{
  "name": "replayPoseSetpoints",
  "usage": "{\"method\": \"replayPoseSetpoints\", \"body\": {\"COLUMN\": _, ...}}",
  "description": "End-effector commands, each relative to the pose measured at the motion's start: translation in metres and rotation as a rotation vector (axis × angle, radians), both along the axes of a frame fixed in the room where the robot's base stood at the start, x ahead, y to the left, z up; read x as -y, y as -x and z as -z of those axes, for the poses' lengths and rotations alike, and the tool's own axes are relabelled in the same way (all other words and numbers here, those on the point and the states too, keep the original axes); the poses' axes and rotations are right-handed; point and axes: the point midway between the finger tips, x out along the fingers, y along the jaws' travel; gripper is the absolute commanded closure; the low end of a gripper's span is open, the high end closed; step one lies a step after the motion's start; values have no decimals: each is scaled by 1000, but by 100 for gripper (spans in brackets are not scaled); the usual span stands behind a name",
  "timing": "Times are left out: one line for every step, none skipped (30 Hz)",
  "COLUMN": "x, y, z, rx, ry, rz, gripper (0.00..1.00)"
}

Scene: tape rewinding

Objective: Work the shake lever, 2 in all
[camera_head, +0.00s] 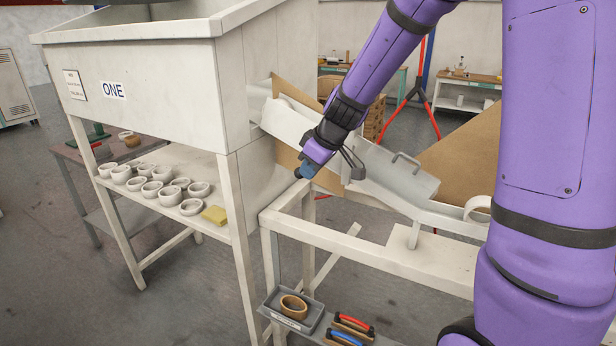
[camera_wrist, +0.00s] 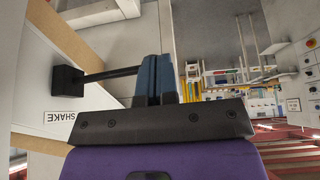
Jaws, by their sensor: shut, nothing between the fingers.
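The shake lever shows in the wrist view as a dark rod (camera_wrist: 112,73) standing out from a black block (camera_wrist: 68,79) on the white machine side. An upside-down SHAKE label (camera_wrist: 80,117) is beside the block. My gripper (camera_wrist: 157,68) has its blue fingers shut together with nothing between them. The rod's end meets or passes behind the left finger; I cannot tell whether they touch. In the head view my gripper (camera_head: 306,171) points down-left beside the chute, close to the hopper's right side. I cannot make out the lever there.
The white hopper (camera_head: 170,75) marked ONE stands at left, with several tape rolls (camera_head: 151,189) and a yellow block (camera_head: 214,215) on its shelf. A sloping chute (camera_head: 390,175) runs right from it. A grey tray (camera_head: 271,305) with a brown roll (camera_head: 294,306) sits below.

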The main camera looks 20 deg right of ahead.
Motion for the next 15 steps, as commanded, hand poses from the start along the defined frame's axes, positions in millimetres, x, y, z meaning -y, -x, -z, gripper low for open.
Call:
{"method": "replayPoseSetpoints", "body": {"x": 1, "y": -1, "z": -12, "rx": 9, "ry": 2, "rz": -1, "gripper": 100}}
{"method": "replayPoseSetpoints", "body": {"x": 2, "y": 0, "z": -17, "rx": 9, "ry": 2, "rz": 0, "gripper": 100}}
{"method": "replayPoseSetpoints", "body": {"x": 3, "y": 5, "z": -24, "rx": 10, "ry": 2, "rz": 0, "gripper": 100}}
{"method": "replayPoseSetpoints", "body": {"x": 4, "y": 8, "z": -28, "rx": 11, "ry": 1, "rz": 1, "gripper": 100}}
{"method": "replayPoseSetpoints", "body": {"x": 5, "y": 11, "z": -33, "rx": 11, "ry": 1, "rz": 0, "gripper": 100}}
{"method": "replayPoseSetpoints", "body": {"x": 5, "y": 14, "z": -40, "rx": 12, "ry": 2, "rz": 1, "gripper": 100}}
{"method": "replayPoseSetpoints", "body": {"x": 6, "y": 17, "z": -45, "rx": 12, "ry": 1, "rz": 1, "gripper": 100}}
{"method": "replayPoseSetpoints", "body": {"x": 7, "y": 20, "z": -50, "rx": 13, "ry": 1, "rz": 0, "gripper": 100}}
{"method": "replayPoseSetpoints", "body": {"x": 8, "y": 23, "z": -56, "rx": 13, "ry": 1, "rz": 2, "gripper": 100}}
{"method": "replayPoseSetpoints", "body": {"x": 8, "y": 26, "z": -61, "rx": 13, "ry": 2, "rz": 1, "gripper": 100}}
{"method": "replayPoseSetpoints", "body": {"x": 9, "y": 28, "z": -66, "rx": 13, "ry": 2, "rz": 0, "gripper": 100}}
{"method": "replayPoseSetpoints", "body": {"x": 10, "y": 31, "z": -71, "rx": 13, "ry": 1, "rz": 2, "gripper": 100}}
{"method": "replayPoseSetpoints", "body": {"x": 11, "y": 34, "z": -75, "rx": 13, "ry": 1, "rz": 2, "gripper": 100}}
{"method": "replayPoseSetpoints", "body": {"x": 11, "y": 36, "z": -78, "rx": 12, "ry": 2, "rz": 1, "gripper": 100}}
{"method": "replayPoseSetpoints", "body": {"x": 12, "y": 39, "z": -83, "rx": 13, "ry": 2, "rz": 2, "gripper": 100}}
